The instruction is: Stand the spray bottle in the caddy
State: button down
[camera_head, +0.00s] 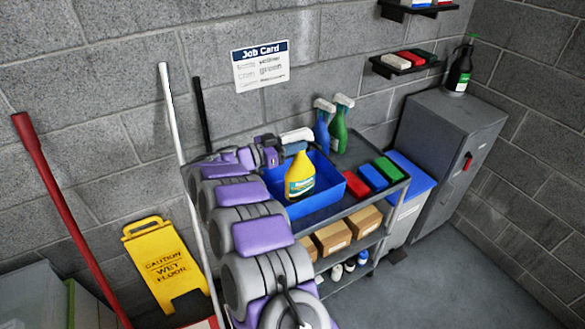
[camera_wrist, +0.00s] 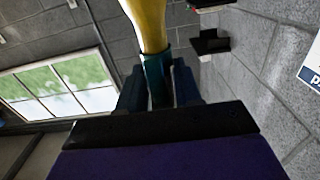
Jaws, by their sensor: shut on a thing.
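The spray bottle (camera_head: 300,178) is yellow with a label, a teal neck and what looks like a white trigger head. My gripper (camera_head: 281,149) comes from the left and is shut on its neck. In the wrist view, the fingers (camera_wrist: 160,88) close around the teal neck, with the yellow body (camera_wrist: 147,22) beyond. The bottle hangs about upright. The blue caddy (camera_head: 329,188) is an open bin on the cart's top. The bottle appears over or within the caddy's opening. I cannot tell whether its base touches the caddy floor.
Blue (camera_head: 322,130) and green (camera_head: 339,130) spray bottles stand behind the caddy. Red (camera_head: 356,184), blue (camera_head: 373,177) and green (camera_head: 389,168) blocks lie on the cart to its right. A grey cabinet (camera_head: 440,150) stands at the right, and a yellow wet-floor sign (camera_head: 163,265) at the left.

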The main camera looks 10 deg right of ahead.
aim_at(295, 159)
jog(key=f, duration=0.2)
jog(key=f+b, duration=0.1)
jog(key=f, duration=0.1)
jog(key=a+f, duration=0.1)
jog(key=f, duration=0.1)
jog(key=shift+w+f, duration=0.1)
jog(key=shift+f, duration=0.3)
jog(key=shift+d, duration=0.1)
jog(key=shift+a, duration=0.35)
jog(key=c, duration=1.1)
grip_release()
jog(key=shift+a, duration=0.45)
jog(key=shift+o, duration=1.3)
jog(key=shift+a, duration=0.5)
jog(key=shift+o, duration=0.3)
jog(key=shift+d, duration=1.05)
jog(key=p+v, duration=0.1)
jog(key=v, duration=1.1)
